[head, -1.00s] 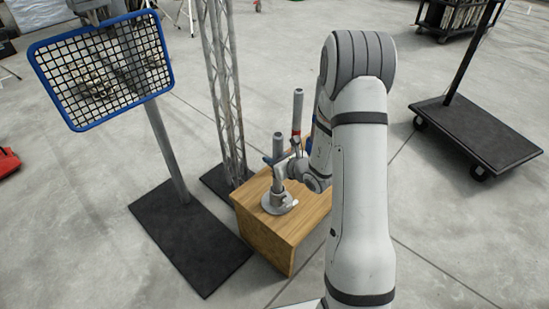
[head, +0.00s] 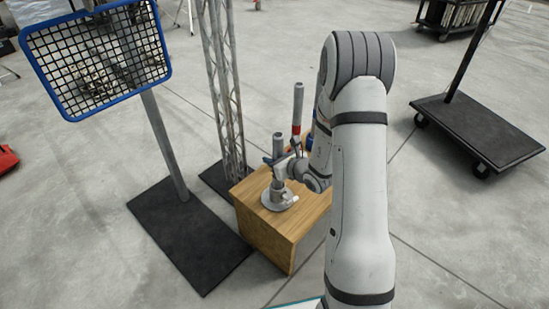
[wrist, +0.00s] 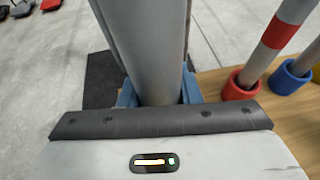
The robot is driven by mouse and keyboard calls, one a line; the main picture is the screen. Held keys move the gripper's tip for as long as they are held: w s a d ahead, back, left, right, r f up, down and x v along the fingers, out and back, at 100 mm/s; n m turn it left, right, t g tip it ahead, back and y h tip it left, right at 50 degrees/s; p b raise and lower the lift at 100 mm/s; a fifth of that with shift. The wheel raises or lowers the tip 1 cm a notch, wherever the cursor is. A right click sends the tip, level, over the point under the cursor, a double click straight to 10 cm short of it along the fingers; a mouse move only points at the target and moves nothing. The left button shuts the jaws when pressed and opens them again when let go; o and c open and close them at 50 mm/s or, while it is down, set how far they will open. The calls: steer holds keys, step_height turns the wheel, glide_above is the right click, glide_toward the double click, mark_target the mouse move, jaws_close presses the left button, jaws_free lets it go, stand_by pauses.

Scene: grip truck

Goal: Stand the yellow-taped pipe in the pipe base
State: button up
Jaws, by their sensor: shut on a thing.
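My gripper (head: 275,160) is shut on an upright grey pipe (head: 278,143). In the wrist view, the blue fingers of my gripper (wrist: 158,94) clasp both sides of this pipe (wrist: 145,45). No yellow tape shows on its visible part. The pipe base (head: 279,198), a round grey metal foot with a short collar, sits on the wooden box below the gripper. The pipe is in line above the collar. I cannot tell whether its lower end is inside, as the gripper and wrist partly cover it. The base is hidden in the wrist view.
A red-banded pipe (wrist: 283,35) stands in a red holder (wrist: 242,85), beside a blue holder (wrist: 291,77) with another pipe, on the wooden box (head: 265,238). A truss tower (head: 222,85) and a blue-framed mesh panel (head: 98,60) stand left. A cart (head: 480,130) is right.

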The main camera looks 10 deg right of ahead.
steer(key=shift+f+b, duration=1.25)
steer(key=shift+f, duration=0.45)
steer(key=o, duration=1.2)
steer(key=p+v, duration=0.2)
steer(key=v, duration=0.5)
steer(key=shift+s+d, duration=0.15)
steer(key=shift+s, duration=0.2)
steer(key=shift+r, duration=0.1)
